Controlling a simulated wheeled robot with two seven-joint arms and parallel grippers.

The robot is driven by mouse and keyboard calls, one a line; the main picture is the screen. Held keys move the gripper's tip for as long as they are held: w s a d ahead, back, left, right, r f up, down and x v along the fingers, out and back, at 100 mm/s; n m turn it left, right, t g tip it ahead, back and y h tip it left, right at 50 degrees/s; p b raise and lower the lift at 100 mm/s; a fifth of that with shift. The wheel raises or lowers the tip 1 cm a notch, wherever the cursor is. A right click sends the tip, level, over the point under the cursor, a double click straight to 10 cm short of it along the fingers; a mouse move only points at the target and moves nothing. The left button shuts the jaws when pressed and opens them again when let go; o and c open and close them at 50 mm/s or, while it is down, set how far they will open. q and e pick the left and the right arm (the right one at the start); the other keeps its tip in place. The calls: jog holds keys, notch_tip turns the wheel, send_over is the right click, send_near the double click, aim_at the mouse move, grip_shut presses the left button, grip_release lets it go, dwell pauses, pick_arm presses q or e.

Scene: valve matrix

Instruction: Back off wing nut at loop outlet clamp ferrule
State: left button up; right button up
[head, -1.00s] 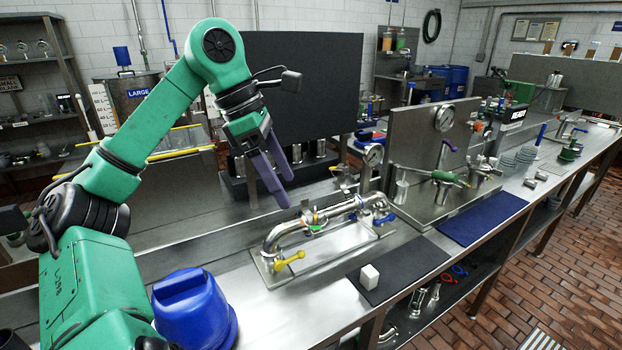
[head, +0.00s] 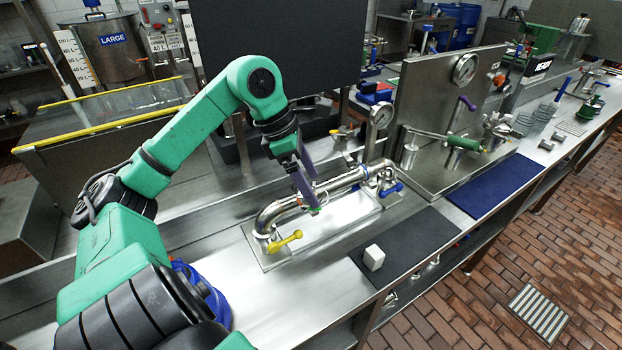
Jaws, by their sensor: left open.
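A polished pipe loop (head: 271,212) lies on a steel plate on the bench. It has a yellow handle (head: 285,241) at its near left end and a blue handle (head: 391,189) at its right end. A small green piece (head: 315,210) shows on the pipe's middle, at a clamp joint. My left gripper (head: 307,202) has purple fingers and points down at this joint, with its tips right by the green piece. It is open; I cannot tell whether it touches. The fingers hide part of the joint, and the wing nut itself is too small to make out. My right gripper is not in view.
A pressure gauge (head: 381,115) stands behind the pipe's right end. A dark mat (head: 415,240) with a white block (head: 374,257) lies in front. A steel panel (head: 425,100) with a green-handled valve rises at the right, beside a blue mat (head: 492,186).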

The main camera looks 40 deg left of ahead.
pick_arm(q)
jog(key=shift+d+f, duration=0.25)
jog(key=shift+f, duration=0.05)
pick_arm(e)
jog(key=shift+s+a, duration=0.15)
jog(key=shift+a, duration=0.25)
